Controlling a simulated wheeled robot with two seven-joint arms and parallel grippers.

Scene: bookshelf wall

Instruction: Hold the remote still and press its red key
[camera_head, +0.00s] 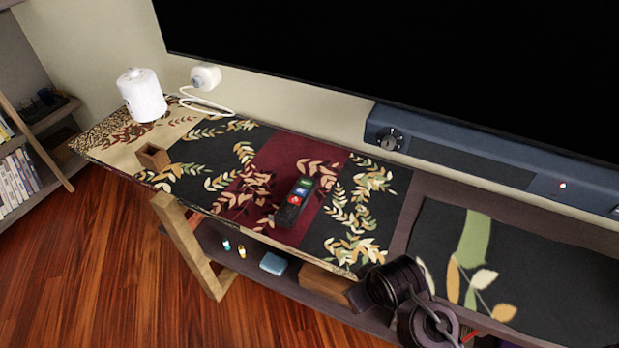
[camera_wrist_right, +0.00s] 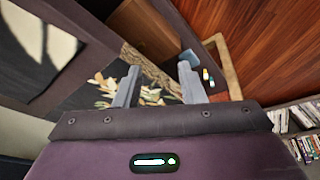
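The remote (camera_head: 287,214) is a dark block on the runner, on its dark red band near the front edge of the top. Its green and blue keys face up, and the red key (camera_head: 294,200) is the one nearest the front. Nothing touches the remote. My right gripper (camera_wrist_right: 158,86) is open and empty in the right wrist view, with its two grey fingers apart and the leaf-patterned runner beyond them. In the head view, dark parts of my right arm show at the lower middle, right of the remote; the fingertips cannot be made out there. My left gripper is out of view.
A white canister (camera_head: 142,96), a white device with a cable (camera_head: 205,76) and a small wooden cup (camera_head: 154,157) stand to the left. A soundbar (camera_head: 470,158) lies along the back below a screen. A wooden box (camera_head: 326,280) is on the lower shelf. The runner around the remote is clear.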

